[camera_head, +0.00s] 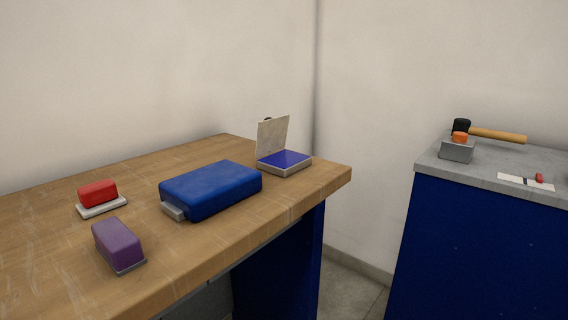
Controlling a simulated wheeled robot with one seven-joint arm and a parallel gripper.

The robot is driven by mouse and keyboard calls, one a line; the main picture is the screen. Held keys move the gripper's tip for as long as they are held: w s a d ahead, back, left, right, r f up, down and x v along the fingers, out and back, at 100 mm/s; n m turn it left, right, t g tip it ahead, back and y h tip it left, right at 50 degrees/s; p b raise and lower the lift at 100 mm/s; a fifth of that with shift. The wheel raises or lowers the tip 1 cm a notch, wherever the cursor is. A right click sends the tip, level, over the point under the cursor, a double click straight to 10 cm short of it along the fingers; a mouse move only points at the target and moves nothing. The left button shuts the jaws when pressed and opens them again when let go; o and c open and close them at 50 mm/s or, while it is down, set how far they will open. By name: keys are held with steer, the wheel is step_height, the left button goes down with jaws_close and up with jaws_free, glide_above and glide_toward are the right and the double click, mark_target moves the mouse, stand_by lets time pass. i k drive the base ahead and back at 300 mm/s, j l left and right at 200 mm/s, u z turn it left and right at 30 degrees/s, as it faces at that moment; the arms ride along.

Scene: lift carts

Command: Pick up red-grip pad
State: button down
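The red-grip pad (98,195) lies at the left on the wooden table, a red block-shaped grip on top of a flat light grey base. It sits level and nothing covers it. A purple block with a grey base (118,245) lies in front of it, a little to the right and apart from it. My gripper is not in this view.
A blue case (211,190) lies mid-table, with an open box with a blue inside (284,162) behind it. Beyond a floor gap, a grey-topped blue cabinet (495,172) holds a hammer (497,135), an orange-topped metal block (457,150) and a white card (525,182).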

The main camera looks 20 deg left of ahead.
mark_target(96, 198)
steer(key=u, duration=2.15)
